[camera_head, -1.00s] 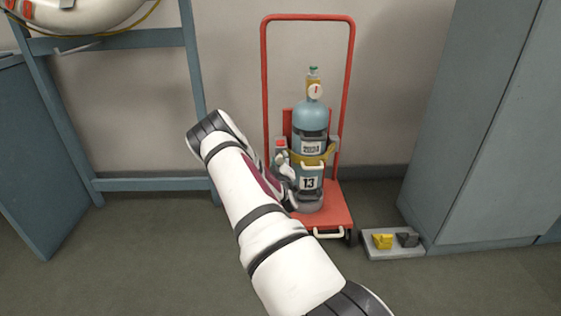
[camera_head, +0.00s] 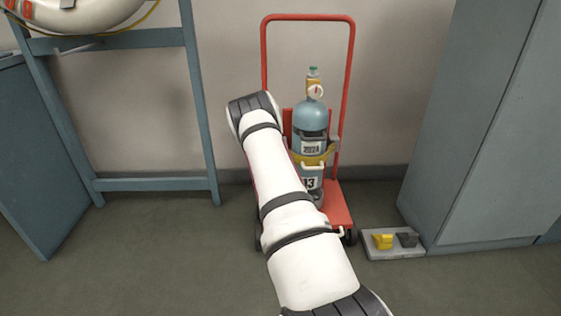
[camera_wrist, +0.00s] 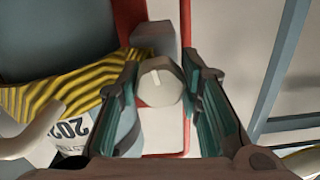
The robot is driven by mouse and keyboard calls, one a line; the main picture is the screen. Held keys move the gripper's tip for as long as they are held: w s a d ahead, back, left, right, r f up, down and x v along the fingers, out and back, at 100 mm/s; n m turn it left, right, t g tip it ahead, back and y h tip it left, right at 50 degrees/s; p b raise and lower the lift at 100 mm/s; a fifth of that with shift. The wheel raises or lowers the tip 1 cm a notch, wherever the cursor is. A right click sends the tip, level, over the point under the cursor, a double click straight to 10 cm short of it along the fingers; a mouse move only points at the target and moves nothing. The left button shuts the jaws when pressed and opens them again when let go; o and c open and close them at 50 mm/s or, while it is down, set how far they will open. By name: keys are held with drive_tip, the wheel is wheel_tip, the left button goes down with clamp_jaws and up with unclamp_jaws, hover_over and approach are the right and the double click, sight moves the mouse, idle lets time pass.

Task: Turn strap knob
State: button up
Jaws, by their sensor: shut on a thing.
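The strap knob (camera_wrist: 158,84) is a light grey, faceted knob with a white mark line, seen end-on in the wrist view. My gripper (camera_wrist: 164,76) has a finger on each side of it and is shut on it. The line on the knob points nearly up in that view. The yellow-and-black strap (camera_wrist: 60,88) runs to the left of the knob, around the blue cylinder (camera_head: 312,122). In the head view the strap (camera_head: 316,160) crosses the cylinder's middle.
The cylinder stands on a red trolley (camera_head: 338,208) with a tall frame. A grey tray (camera_head: 393,252) with a yellow block and a dark block lies at its right, beside a grey cabinet (camera_head: 490,150). A blue rack (camera_head: 203,110) stands left.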

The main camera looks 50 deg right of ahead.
drive_tip(key=shift+f+m, duration=0.1)
drive_tip(key=shift+m, duration=0.9)
drive_tip(key=shift+a, duration=0.1)
drive_tip(key=o, duration=0.9)
drive_tip(key=v, duration=1.2)
drive_tip(key=shift+w, duration=0.1)
